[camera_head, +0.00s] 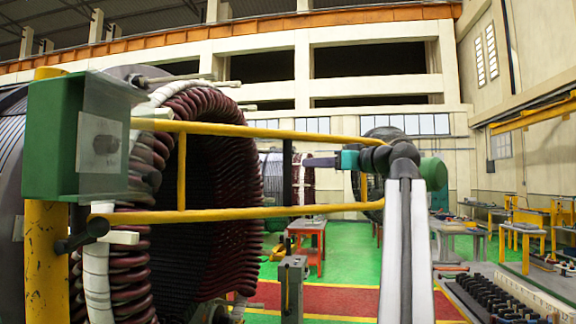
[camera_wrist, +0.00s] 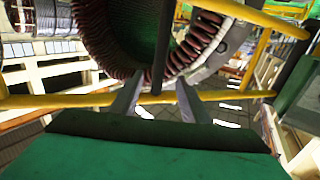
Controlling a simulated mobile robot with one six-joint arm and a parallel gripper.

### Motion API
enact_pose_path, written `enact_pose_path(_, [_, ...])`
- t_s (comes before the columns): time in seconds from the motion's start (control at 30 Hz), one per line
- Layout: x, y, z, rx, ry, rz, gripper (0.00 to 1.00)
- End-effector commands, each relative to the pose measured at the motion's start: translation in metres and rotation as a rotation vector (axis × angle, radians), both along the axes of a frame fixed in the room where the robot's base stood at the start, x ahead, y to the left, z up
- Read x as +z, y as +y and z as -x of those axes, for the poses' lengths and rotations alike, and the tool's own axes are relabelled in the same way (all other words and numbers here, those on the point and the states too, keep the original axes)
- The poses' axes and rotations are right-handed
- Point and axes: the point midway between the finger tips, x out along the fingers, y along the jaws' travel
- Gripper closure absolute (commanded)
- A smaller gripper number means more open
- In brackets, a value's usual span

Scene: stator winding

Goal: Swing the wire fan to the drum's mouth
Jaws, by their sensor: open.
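The drum (camera_head: 215,170), a big stator with maroon coil ends around its open mouth, fills the left; the mouth shows at the top of the wrist view (camera_wrist: 125,30). A yellow swing frame (camera_head: 230,212) reaches across the mouth from a post at left, with a dark upright bar (camera_head: 287,172) between its rails. At the frame's far end is a dark round rim (camera_head: 373,205), apparently the wire fan, mostly hidden by my arm. My gripper (camera_head: 306,162) is open, level with the bar and just right of it. In the wrist view the bar (camera_wrist: 162,45) appears between the fingers (camera_wrist: 160,78).
A green box (camera_head: 72,130) tops the yellow post (camera_head: 46,265) at left. A grey stand (camera_head: 291,285) is below the bar. Benches with parts (camera_head: 500,300) are at right. Open green and red floor (camera_head: 345,240) lies in the middle.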

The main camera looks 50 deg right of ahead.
Motion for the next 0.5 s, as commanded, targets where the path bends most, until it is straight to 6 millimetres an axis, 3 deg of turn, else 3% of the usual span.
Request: enact_pose_path(0.5, [0.003,-0.002,-0.07,0.001,0.0,-0.001,0.58])
